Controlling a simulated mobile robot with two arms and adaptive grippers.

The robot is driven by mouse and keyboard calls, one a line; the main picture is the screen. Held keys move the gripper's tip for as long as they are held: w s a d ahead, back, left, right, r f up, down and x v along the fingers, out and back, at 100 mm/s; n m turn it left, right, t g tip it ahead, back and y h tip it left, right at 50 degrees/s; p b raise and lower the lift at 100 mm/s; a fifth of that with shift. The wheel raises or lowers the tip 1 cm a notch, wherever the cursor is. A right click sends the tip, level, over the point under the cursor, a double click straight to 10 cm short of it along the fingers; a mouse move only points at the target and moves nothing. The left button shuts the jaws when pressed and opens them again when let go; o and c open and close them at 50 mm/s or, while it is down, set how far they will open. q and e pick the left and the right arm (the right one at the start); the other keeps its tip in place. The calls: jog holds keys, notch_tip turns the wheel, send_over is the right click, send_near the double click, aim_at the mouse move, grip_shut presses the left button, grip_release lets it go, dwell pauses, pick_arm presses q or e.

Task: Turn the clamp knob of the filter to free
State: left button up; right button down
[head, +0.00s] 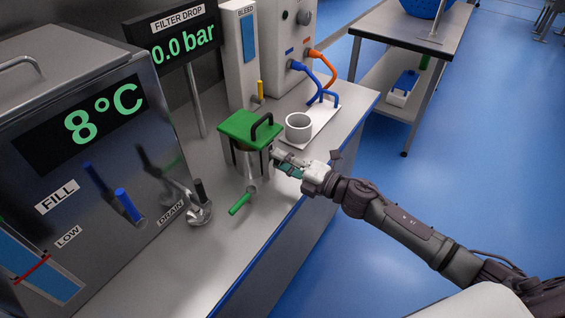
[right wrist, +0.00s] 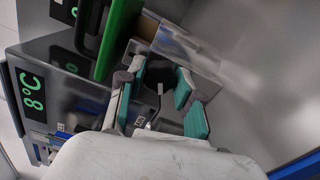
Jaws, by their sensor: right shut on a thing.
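The filter stands on the steel bench, with a green lid (head: 238,124), a black lid handle and a grey body below. The lid's edge also shows in the right wrist view (right wrist: 117,40). My right gripper (head: 284,162) is at the filter's right side, just below lid level. In the right wrist view its teal-padded fingers (right wrist: 160,98) are shut on a dark part, the clamp knob (right wrist: 184,80). The knob is mostly hidden by the fingers, and its turn position cannot be read. My left gripper is not in view.
A green-handled valve (head: 240,203) sticks out at the filter's front. A steel tank (head: 85,145) with blue and black levers stands left. A white cup (head: 299,126) on a tray and blue and orange hoses are behind. The bench's blue front edge (head: 290,217) runs below my arm.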

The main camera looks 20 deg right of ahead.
jog(key=shift+f+n, duration=0.1)
jog(key=shift+n, duration=0.3)
jog(key=c, duration=0.7)
grip_release()
jog(key=shift+c, duration=0.2)
jog(key=shift+s, duration=0.1)
jog(key=v, duration=1.2)
jog(key=shift+d, duration=0.1)
